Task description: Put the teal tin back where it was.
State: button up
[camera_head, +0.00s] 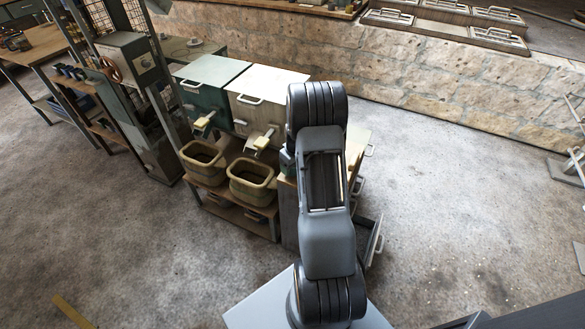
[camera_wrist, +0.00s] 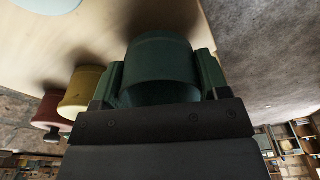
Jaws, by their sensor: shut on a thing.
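In the wrist view the teal tin (camera_wrist: 160,58) is dark green-teal and round, and sits between the two fingers of my gripper (camera_wrist: 160,78). The fingers are shut on its sides. A pale wooden top (camera_wrist: 75,35) lies beyond it, with a dark shadow near the tin. I cannot tell whether the tin touches this top. A yellow tin (camera_wrist: 82,88) and a dark red tin (camera_wrist: 50,110) stand in a row to the left. In the head view my arm hides my gripper and most of the wooden top.
In the head view, two basket-like bins (camera_head: 252,182) sit on a shelf left of my arm, under a green dispenser (camera_head: 208,80) and a cream dispenser (camera_head: 266,90). An open drawer (camera_head: 372,240) juts out right of my arm.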

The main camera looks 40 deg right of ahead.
jog(key=shift+f, duration=0.65)
jog(key=shift+f, duration=0.25)
jog(key=o, duration=1.1)
jog(key=shift+r, duration=0.1)
jog(key=shift+c, duration=0.2)
